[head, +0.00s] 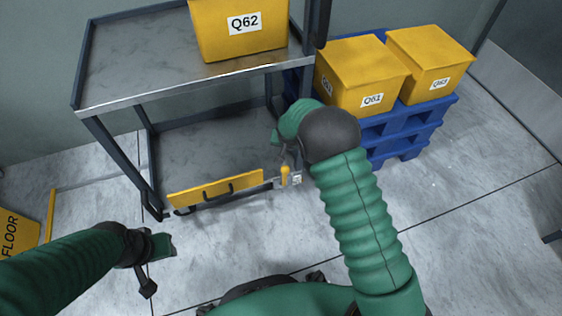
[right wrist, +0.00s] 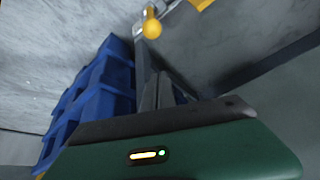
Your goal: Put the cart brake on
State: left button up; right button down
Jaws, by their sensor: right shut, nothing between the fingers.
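The cart (head: 190,103) is a dark-framed trolley with two grey shelves. Low on its front is a yellow panel (head: 215,188) with a black handle. At the panel's right end is a small lever with a yellow grip (head: 285,176), probably the brake. In the right wrist view the yellow knob (right wrist: 151,27) hangs from a metal bracket, beyond the fingertips. My right gripper (head: 284,152) is shut and empty, close to the lever; contact cannot be told. Its dark fingers show in the wrist view (right wrist: 160,92). My left gripper (head: 155,262) is low at the left, apart from the cart.
A yellow bin Q62 (head: 240,40) stands on the cart's top shelf. Two yellow boxes (head: 360,75) (head: 432,60) sit on a blue pallet (head: 405,130) right of the cart. A yellow floor sign (head: 18,235) is at far left. The floor in front is mostly clear.

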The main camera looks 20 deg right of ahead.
jog(key=b+x, duration=0.8)
jog(key=x, duration=0.3)
jog(key=s, duration=0.1)
jog(key=s+a+b, duration=0.1)
jog(key=s+a, duration=0.1)
jog(key=s, duration=0.1)
jog(key=shift+s+r, duration=0.1)
jog(key=shift+r, duration=0.2)
